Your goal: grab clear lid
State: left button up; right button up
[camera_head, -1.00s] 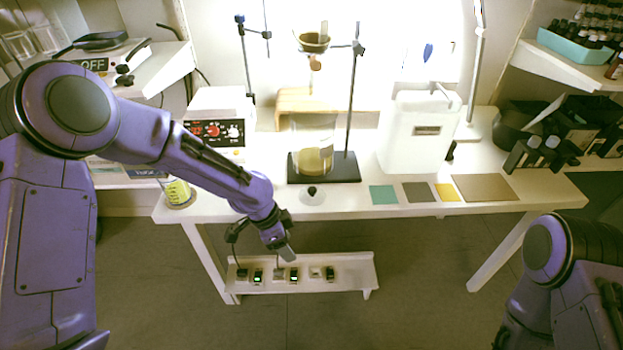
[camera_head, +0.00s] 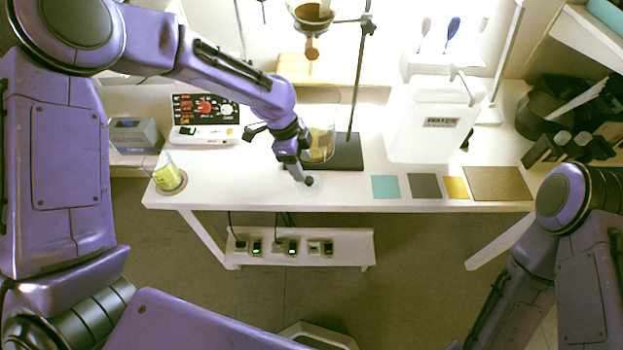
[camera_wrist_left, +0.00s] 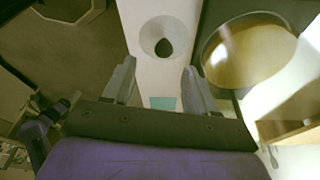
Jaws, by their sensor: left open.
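The clear lid (camera_head: 309,182) is a see-through disc with a black knob, lying on the white table near its front edge. In the left wrist view the lid (camera_wrist_left: 148,38) shows as a pale disc with its dark knob, beyond the fingertips and between their lines. My left gripper (camera_head: 299,172) is just above and beside the knob; its fingers partly cover the lid in the head view. In the wrist view my left gripper (camera_wrist_left: 158,66) is open and empty. My right arm shows at the lower right, but its gripper is out of view.
A glass beaker (camera_head: 321,140) of brown liquid stands on the dark stand base (camera_head: 347,158) close behind the lid. A white water jug (camera_head: 425,130) and coloured mats (camera_head: 386,187) are to the right. A small yellow beaker (camera_head: 166,176) and a hotplate (camera_head: 203,134) are left.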

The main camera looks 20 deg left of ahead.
aim_at(309, 179)
pick_arm(q)
jog(key=x, duration=0.4)
jog(key=p+x, duration=0.1)
jog(key=x, duration=0.1)
jog(key=shift+w+f, duration=0.1)
jog(key=shift+w, duration=0.2)
jog(key=shift+a, duration=0.1)
grip_shut()
